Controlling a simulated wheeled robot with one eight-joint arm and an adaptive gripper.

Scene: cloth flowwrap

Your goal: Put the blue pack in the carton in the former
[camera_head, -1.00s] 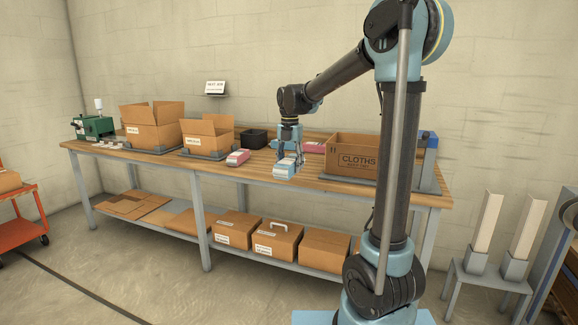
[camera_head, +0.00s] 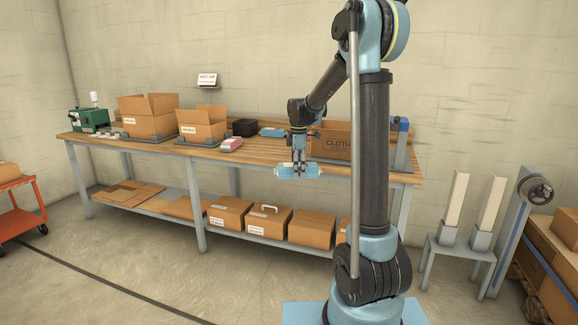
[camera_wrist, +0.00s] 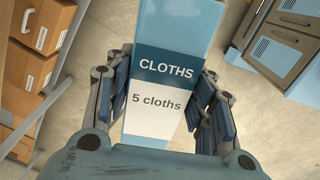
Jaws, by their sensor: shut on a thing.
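My gripper (camera_head: 298,161) is shut on a blue pack (camera_head: 285,172), held level in front of the bench's front edge. In the wrist view the blue pack (camera_wrist: 165,70) lies between my fingers, with its "CLOTHS" and "5 cloths" print facing up and floor visible around it. Two open brown cartons stand on grey bases at the left of the bench: a larger one (camera_head: 150,125) and a smaller one (camera_head: 203,131). A carton printed "CLOTHS" (camera_head: 335,138) stands at the right, partly hidden behind my arm. I cannot tell which base is the former.
A pink pack (camera_head: 232,144) lies on the bench (camera_head: 262,156) right of the smaller carton. Another blue pack (camera_head: 271,132) and a black bin (camera_head: 244,127) are behind it. A green machine (camera_head: 90,119) stands far left. Closed boxes (camera_head: 270,221) sit on the lower shelf.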

